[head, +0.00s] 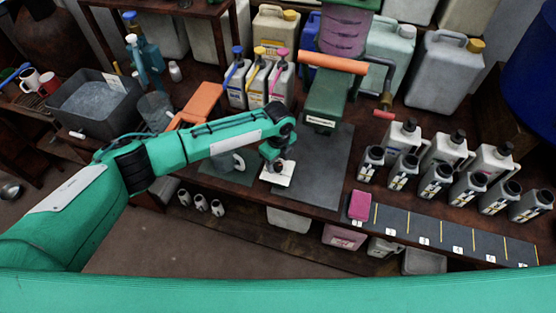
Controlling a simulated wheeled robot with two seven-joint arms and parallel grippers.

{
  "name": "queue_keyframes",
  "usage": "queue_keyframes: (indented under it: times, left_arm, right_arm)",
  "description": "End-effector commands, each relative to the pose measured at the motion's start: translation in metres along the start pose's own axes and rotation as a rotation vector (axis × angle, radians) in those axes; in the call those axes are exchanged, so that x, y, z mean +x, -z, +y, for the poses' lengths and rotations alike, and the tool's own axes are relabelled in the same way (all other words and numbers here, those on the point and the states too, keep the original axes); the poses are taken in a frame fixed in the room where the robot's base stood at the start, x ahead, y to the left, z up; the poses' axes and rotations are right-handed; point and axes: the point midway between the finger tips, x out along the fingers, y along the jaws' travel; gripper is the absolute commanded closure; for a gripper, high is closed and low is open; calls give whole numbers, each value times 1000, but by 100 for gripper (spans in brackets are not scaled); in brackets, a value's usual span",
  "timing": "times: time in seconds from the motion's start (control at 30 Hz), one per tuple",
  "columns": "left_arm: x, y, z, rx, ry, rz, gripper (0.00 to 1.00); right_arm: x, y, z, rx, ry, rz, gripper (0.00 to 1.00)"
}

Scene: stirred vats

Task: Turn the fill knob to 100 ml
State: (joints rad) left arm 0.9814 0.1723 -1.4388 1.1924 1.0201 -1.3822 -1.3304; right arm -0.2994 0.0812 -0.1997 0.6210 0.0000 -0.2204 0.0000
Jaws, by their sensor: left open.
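My left arm reaches in from the left, and its gripper (275,163) is over a small white plate (280,180) at the front edge of the table. The fingers are small and dark here. A dark round part, which may be the fill knob, shows at the plate, but the gripper partly covers it. I cannot tell whether the fingers touch it, and no scale in ml can be read. A green machine (326,98) with an orange bar across its top stands behind. My right gripper is not in view.
Several grey bottles (436,180) stand at the right. A dark strip (430,229) with yellow lines and a pink block (359,205) lies in front of them. A dark grey mat (318,165) is bare. A grey tub (95,103) stands at the left.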

Motion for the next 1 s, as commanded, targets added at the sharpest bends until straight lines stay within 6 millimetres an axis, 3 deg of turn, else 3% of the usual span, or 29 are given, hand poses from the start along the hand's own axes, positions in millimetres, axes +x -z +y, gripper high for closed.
queue_keyframes:
  times: [0.17,0.43,0.67,1.0]
  left_arm:
    - [11,0,0,-1,0,0,48]
    - [12,0,0,-1,0,-1,48]
    - [12,0,0,-1,0,-1,92]
    - [11,0,0,-43,0,0,92]
  right_arm:
    - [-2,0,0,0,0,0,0]
    - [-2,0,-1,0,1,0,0]
    - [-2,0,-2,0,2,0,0]
    - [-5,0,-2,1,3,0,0]
